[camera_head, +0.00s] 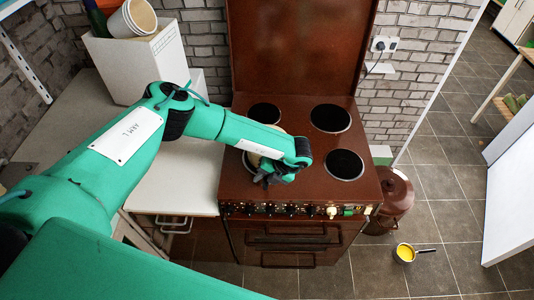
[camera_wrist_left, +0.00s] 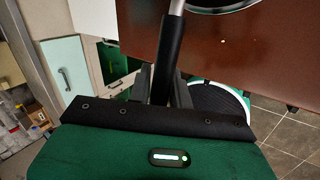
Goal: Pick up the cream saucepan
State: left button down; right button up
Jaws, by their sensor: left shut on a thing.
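The cream saucepan (camera_head: 253,160) is at the front left burner of the brown stove (camera_head: 300,190). My left forearm hides most of it in the head view, so I cannot tell whether it touches the burner. My left gripper (camera_head: 273,178) is at the stove's front left. In the left wrist view, my left gripper (camera_wrist_left: 160,88) is shut on a black handle (camera_wrist_left: 172,62), which continues into a metal shank. My right gripper is not in view.
Two right burners (camera_head: 330,118) are bare. A cream worktop (camera_head: 175,180) with a white box (camera_head: 135,65) lies left. A brown lidded pot (camera_head: 395,195) and a small pan with yellow inside (camera_head: 404,252) stand on the floor at right.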

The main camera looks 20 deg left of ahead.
pick_arm(q)
jog(key=shift+w+r, duration=0.1)
jog(key=shift+w, duration=0.1)
jog(key=shift+r, duration=0.1)
